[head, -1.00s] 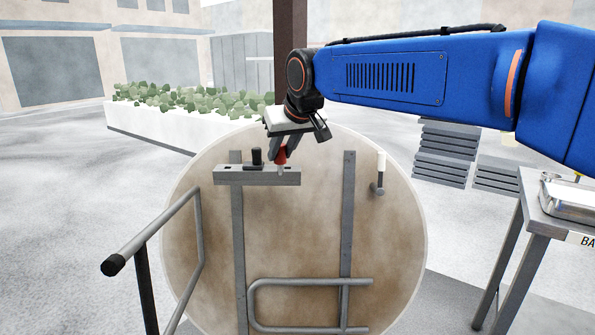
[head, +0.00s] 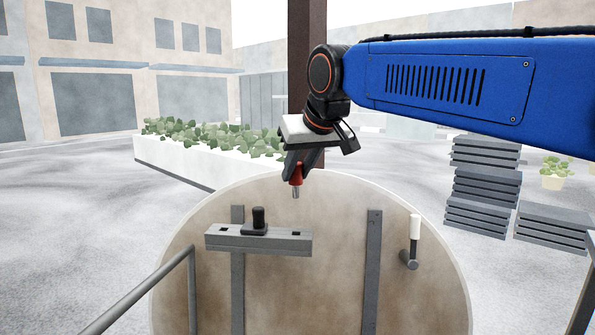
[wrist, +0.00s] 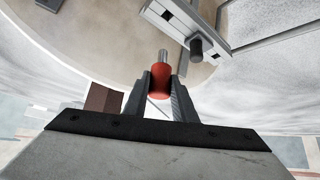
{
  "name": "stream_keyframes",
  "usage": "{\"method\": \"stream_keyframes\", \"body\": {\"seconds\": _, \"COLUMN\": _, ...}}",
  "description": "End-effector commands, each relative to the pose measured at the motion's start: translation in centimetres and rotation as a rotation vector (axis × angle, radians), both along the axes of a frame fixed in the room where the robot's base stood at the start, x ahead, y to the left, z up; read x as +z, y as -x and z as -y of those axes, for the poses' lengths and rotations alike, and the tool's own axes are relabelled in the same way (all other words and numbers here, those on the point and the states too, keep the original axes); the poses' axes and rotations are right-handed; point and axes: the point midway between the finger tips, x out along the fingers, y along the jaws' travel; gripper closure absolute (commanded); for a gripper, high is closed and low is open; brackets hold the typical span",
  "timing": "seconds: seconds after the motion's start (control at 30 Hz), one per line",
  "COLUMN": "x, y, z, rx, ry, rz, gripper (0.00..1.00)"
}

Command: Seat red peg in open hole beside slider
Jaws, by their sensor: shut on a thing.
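The red peg (head: 297,176) has a bare metal tip that points down. My gripper (head: 295,168) is shut on its red body and holds it above the right end of a grey bar (head: 280,246), clear of it. The bar is fixed across the round tan disc. A black slider with an upright knob (head: 258,217) sits on the bar's top, with a dark hole on its left and another on its right. In the wrist view the red peg (wrist: 160,82) is between both fingers, and the bar (wrist: 212,32) with its knob (wrist: 197,50) lies beyond the tip.
The large disc (head: 330,270) carries two grey uprights and a white-handled crank (head: 414,230) at right. A grey handrail (head: 150,290) crosses the lower left. Grey slatted stacks (head: 485,185) stand at right, a white planter (head: 205,165) behind.

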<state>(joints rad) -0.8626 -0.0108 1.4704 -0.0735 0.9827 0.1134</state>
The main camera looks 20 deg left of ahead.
Motion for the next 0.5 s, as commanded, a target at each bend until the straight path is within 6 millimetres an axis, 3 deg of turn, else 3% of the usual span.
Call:
{"method": "stream_keyframes", "body": {"seconds": 0.27, "x": 0.2, "y": -0.1, "z": 0.3, "rx": 0.071, "ry": -0.006, "rz": -0.003, "gripper": 1.00}}
{"method": "stream_keyframes", "body": {"seconds": 0.5, "x": -1.8, "y": 0.0, "z": 0.2, "rx": 0.075, "ry": -0.005, "rz": -0.003, "gripper": 1.00}}
